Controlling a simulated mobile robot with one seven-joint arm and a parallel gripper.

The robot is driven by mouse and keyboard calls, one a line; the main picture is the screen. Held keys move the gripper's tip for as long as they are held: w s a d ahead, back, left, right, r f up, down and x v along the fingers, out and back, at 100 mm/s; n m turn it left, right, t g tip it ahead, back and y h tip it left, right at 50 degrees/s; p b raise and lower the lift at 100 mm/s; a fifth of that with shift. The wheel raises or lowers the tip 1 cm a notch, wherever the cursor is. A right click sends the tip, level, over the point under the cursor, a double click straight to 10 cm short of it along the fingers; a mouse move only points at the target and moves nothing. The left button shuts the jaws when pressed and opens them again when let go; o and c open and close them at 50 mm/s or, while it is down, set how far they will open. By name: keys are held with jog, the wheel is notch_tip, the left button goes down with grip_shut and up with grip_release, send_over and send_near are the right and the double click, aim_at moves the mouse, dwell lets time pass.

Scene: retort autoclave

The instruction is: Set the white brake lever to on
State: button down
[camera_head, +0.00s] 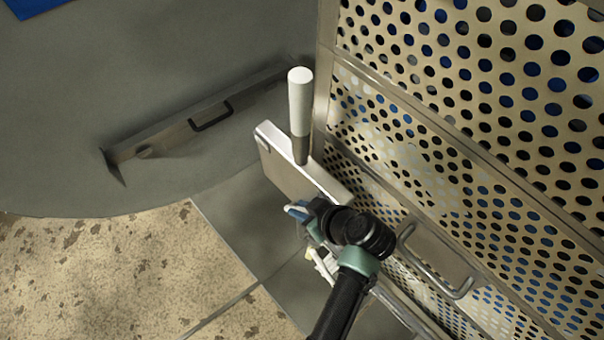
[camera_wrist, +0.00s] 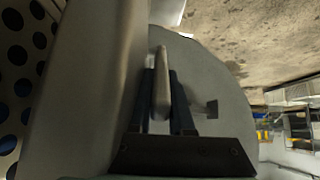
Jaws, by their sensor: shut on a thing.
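The white brake lever (camera_head: 300,102) stands upright in the head view, a white grip on a grey stem at the edge of a pale metal plate (camera_head: 275,168). My gripper (camera_head: 299,211) is below the lever in the picture, by the plate's lower side, and its fingers are partly hidden by my wrist. The white grip of the lever is clear of my fingers there. In the wrist view my two dark fingers (camera_wrist: 162,98) are shut on a narrow pale bar (camera_wrist: 162,70). I cannot tell whether this bar belongs to the lever.
A perforated metal basket wall (camera_head: 470,110) fills the right side, with a metal loop handle (camera_head: 440,265) close to my wrist. A grey round platform (camera_head: 60,120) with a raised metal bar (camera_head: 175,135) lies at the left. Speckled floor (camera_head: 100,270) is clear at the lower left.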

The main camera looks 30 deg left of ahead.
jog(key=shift+w+a+r+g+h+p, duration=0.15)
jog(key=shift+a+r+g+h+p, duration=0.15)
jog(key=shift+a+r+h+p, duration=0.65)
jog(key=shift+w+f+g+h+p, duration=0.25)
jog(key=shift+h+p, duration=0.2)
jog(key=shift+p, duration=0.65)
jog(key=shift+a+f+h, duration=0.15)
jog(key=shift+h, duration=0.15)
jog(key=c, duration=0.8)
grip_release()
jog(key=shift+w, duration=0.15)
